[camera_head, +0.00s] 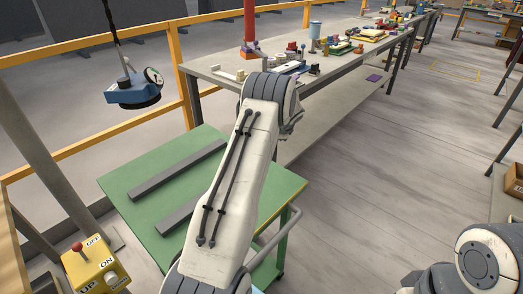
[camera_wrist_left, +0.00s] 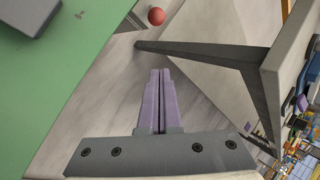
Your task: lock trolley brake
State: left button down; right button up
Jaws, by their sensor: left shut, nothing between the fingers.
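The green trolley (camera_head: 128,180) stands in front of me with a push handle (camera_head: 277,240) at its near right side. Its green top (camera_wrist_left: 90,60) fills the left of the left wrist view. A red ball-shaped knob (camera_wrist_left: 156,16) shows beyond my left gripper (camera_wrist_left: 160,72), close to the trolley's edge; I cannot tell what it is fixed to. My left gripper's purple fingers are together and empty, apart from the knob. In the head view my left arm covers part of the trolley and the gripper is hidden. My right gripper is out of view.
Two grey bars (camera_head: 178,168) lie on the trolley top. A long workbench (camera_head: 222,68) with many small items stands behind. A yellow control box (camera_head: 95,268) with a red lever is at lower left. A blue hanging device (camera_head: 134,92) is at upper left. Open floor lies right.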

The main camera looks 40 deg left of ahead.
pick_arm(q)
jog(key=a+f+p, duration=0.1)
jog(key=a+f, duration=0.5)
jog(key=shift+a+f, duration=0.15)
jog(key=shift+f, duration=0.2)
dwell(0.6)
jog(key=shift+p, duration=0.35)
